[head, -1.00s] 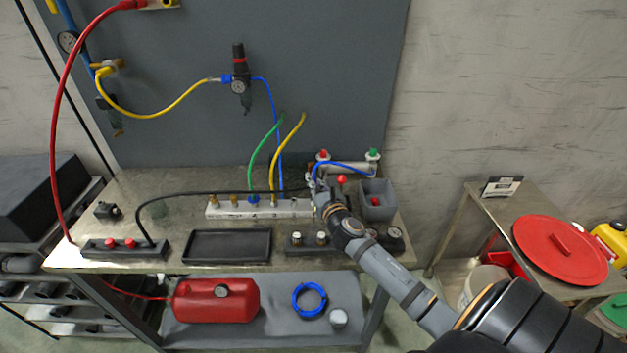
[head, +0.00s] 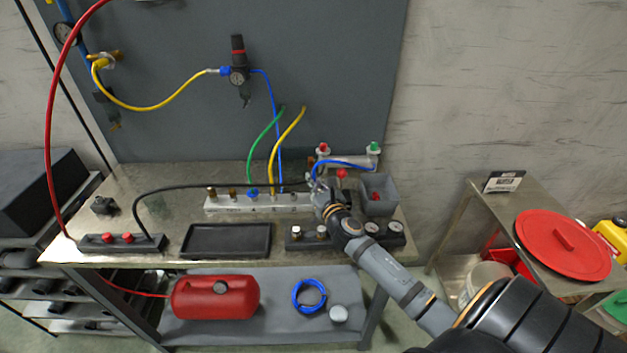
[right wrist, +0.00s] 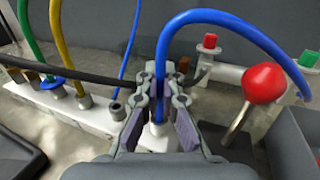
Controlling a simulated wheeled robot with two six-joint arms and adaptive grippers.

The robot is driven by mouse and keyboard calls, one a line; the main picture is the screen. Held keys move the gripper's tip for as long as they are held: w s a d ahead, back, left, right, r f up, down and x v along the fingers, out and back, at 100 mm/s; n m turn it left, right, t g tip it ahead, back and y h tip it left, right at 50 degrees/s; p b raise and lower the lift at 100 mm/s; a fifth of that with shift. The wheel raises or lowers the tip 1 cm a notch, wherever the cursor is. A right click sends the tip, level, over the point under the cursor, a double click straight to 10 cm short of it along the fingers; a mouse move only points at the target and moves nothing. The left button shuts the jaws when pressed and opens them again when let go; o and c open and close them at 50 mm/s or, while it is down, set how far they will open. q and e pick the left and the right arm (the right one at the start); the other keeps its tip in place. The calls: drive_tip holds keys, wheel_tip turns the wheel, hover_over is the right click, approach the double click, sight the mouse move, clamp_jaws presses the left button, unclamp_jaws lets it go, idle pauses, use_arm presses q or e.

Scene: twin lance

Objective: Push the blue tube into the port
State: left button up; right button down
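The blue tube (head: 345,163) arcs from the green-capped fitting at the back right to my right gripper (head: 317,184) at the right end of the white port block (head: 230,203). In the right wrist view the blue tube (right wrist: 213,17) comes down between the fingertips of my right gripper (right wrist: 163,84), which look closed on it. Its lower end points down at a pale round port (right wrist: 157,131) on the block. The fingers partly hide the tube's end, so I cannot tell how far in it sits. My left gripper is out of view.
Green (head: 262,145) and yellow (head: 284,140) tubes stand in the block to the left. A red-knobbed lever (right wrist: 264,84) and a grey bin (head: 383,202) are close to the right gripper. A black tray (head: 227,240) lies in front.

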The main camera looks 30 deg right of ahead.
drive_tip(key=shift+f, duration=0.15)
drive_tip(key=c, duration=1.4)
unclamp_jaws()
drive_tip(key=shift+c, duration=0.2)
wheel_tip(320, 180, up, 10)
